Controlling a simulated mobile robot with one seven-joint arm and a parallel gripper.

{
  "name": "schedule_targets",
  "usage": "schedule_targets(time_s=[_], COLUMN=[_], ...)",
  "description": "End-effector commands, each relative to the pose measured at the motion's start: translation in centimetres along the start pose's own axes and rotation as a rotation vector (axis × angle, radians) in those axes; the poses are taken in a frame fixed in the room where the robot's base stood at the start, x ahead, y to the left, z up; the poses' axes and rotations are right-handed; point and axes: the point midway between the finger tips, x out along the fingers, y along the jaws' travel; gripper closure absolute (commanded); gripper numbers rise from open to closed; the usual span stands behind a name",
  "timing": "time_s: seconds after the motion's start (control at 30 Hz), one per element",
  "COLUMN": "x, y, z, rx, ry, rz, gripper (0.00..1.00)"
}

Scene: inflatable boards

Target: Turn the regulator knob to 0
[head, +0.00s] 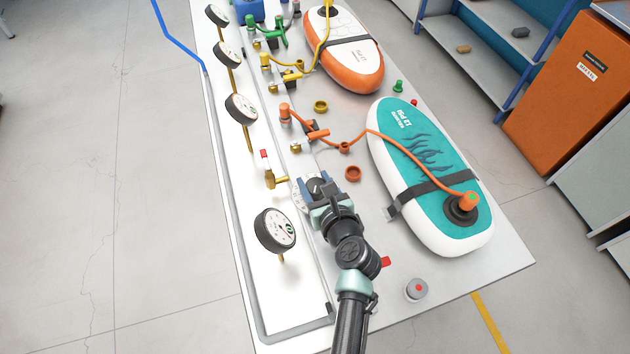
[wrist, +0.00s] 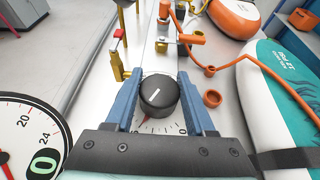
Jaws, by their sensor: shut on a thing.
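The regulator knob (wrist: 157,98) is black and round with a white pointer line. In the wrist view it sits between my gripper's (wrist: 160,88) two blue fingers, which are shut on its sides. The white line points up and slightly left, away from the 0 printed on the white dial (wrist: 170,131) at the lower right. A red mark shows at the dial's lower left.
A red-handled valve (head: 270,172) and orange hose (head: 355,141) are beyond. A teal board (head: 432,150) lies right. Bare bench (head: 460,268) is at near right.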

Motion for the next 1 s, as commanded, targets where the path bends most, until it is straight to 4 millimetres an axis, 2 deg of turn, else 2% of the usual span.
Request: schedule_targets(time_s=[0.37, 1.0], x=[0.12, 0.17], y=[-0.11, 0.21], z=[-0.18, -0.52], rx=[-0.079, -0.313], ry=[-0.002, -0.004], rz=[0.192, 0.751], gripper=[1.00, 1.00])
